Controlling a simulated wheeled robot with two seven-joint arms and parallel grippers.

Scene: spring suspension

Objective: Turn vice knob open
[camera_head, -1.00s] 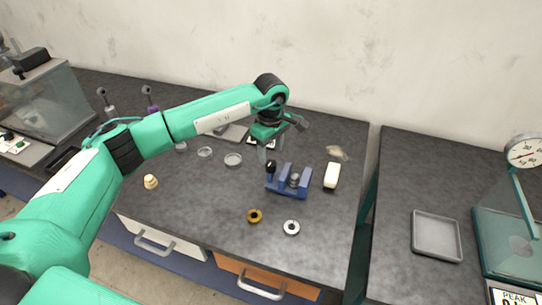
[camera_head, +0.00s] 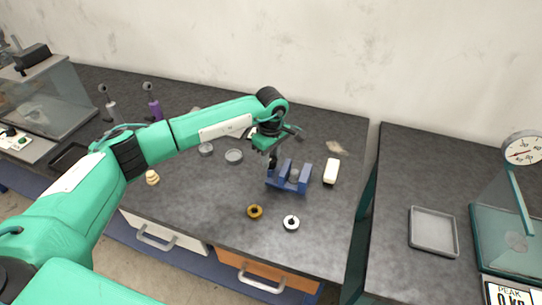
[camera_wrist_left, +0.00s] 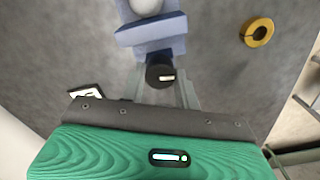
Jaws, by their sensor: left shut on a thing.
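The blue vice (camera_head: 303,184) stands on the dark bench, with a grey cylindrical part (camera_head: 294,175) between its two upright jaws. Its black knob (camera_head: 272,164) is at the left end and mostly hidden by my gripper in the head view. In the left wrist view the knob (camera_wrist_left: 159,74) has a pale mark and sits between the fingers, with the vice (camera_wrist_left: 152,38) beyond it. My left gripper (camera_head: 271,159) points down over the knob and is shut on it. My right gripper is not in view.
A brass ring (camera_head: 255,211) and a silver ring (camera_head: 291,223) lie in front of the vice. A white block (camera_head: 331,172) lies to its right. Round dishes (camera_head: 234,156) lie to the left. A gap separates this bench from the right one, which holds a grey tray (camera_head: 433,232).

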